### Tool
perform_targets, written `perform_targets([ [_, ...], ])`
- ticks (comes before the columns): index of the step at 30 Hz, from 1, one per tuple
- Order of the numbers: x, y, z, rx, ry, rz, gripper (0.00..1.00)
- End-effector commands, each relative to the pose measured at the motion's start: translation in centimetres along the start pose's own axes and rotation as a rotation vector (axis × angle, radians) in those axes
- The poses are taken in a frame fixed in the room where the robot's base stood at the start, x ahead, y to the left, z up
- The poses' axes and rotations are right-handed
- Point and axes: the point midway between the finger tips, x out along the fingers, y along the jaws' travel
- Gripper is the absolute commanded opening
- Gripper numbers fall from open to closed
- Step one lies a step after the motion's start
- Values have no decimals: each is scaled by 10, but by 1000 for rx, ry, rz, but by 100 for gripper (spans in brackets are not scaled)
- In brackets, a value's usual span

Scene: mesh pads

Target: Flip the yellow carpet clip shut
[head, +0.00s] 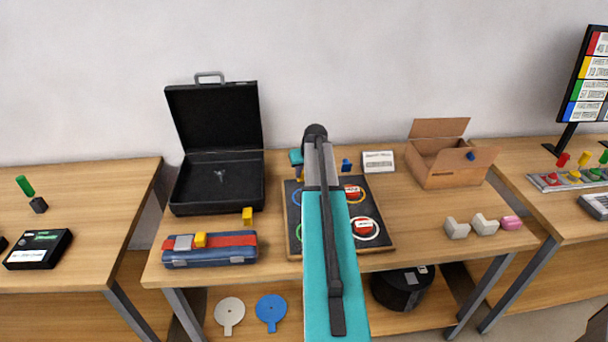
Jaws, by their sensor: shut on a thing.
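A blue roll or case (210,258) with a red band lies at the front left of the middle table. On its top are a grey block (183,242) and a yellow block (200,240). Another yellow piece (247,215) stands upright behind its right end. I cannot tell which yellow piece is the carpet clip, or whether they belong together. My teal arm reaches up the middle of the head view, well to the right of both.
An open black case (218,181) stands behind the blue roll. A dark board (293,220) with coloured rings and red-and-white pieces lies partly behind my arm. An open cardboard box (450,165) and several small blocks (485,225) are at the right. Bare tabletop lies between board and blocks.

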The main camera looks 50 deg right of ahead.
Motion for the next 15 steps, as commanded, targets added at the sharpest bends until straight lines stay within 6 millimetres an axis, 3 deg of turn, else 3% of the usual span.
perform_targets([
  [15, 2, 0, 6, -12, 99, 22, 0],
])
